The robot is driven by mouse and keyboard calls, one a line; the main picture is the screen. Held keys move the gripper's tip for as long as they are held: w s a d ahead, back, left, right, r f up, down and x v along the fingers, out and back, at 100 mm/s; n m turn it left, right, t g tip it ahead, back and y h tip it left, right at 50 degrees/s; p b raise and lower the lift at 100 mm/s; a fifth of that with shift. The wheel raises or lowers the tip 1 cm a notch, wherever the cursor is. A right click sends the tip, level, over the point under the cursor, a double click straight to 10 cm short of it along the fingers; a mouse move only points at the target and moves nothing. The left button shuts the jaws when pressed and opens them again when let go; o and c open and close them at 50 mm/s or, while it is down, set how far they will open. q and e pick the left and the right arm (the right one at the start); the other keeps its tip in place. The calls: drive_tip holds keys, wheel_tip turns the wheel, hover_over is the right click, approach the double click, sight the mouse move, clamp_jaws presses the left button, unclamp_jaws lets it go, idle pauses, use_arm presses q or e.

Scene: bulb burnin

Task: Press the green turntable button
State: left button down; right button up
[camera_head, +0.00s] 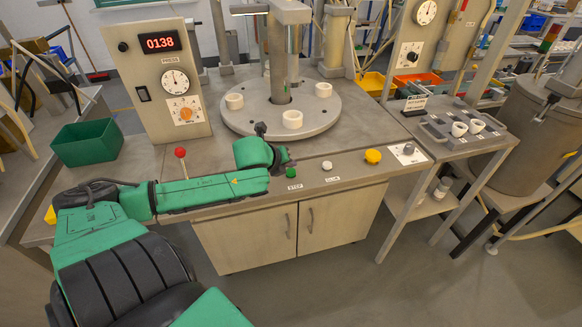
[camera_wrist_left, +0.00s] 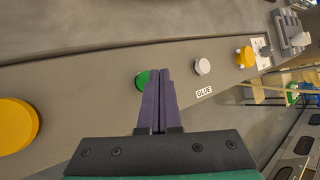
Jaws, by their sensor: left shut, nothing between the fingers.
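The green button (camera_head: 291,172) sits on the front edge of the grey workbench, left of a white button. In the left wrist view the green button (camera_wrist_left: 141,79) is partly hidden behind the fingers. My left gripper (camera_head: 281,160) is close to the green button at the bench front; its fingers are hard to make out in the head view. In the left wrist view the purple fingers (camera_wrist_left: 158,74) are shut together and empty, their tips overlapping the green button's right side. I cannot tell whether they touch it. The round grey turntable (camera_head: 245,119) carries several white rings. My right gripper is not in view.
The white button (camera_head: 327,165), labelled GLUE, and a yellow button (camera_head: 373,156) lie to the right along the edge. A red-knobbed lever (camera_head: 180,153) stands to the left, behind my arm. A panel (camera_head: 150,75) reading 0138 and a green bin (camera_head: 88,143) stand further left.

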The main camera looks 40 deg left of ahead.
sight(289, 174)
use_arm(q)
drive_tip(key=shift+f, duration=0.4)
drive_tip(key=shift+f, duration=0.5)
idle(0.8)
drive_tip(key=shift+r+p, duration=0.9)
drive_tip(key=shift+p, duration=0.05)
wheel_tip(289, 174, up, 5)
drive_tip(key=p, duration=0.6)
drive_tip(key=shift+r, duration=0.15)
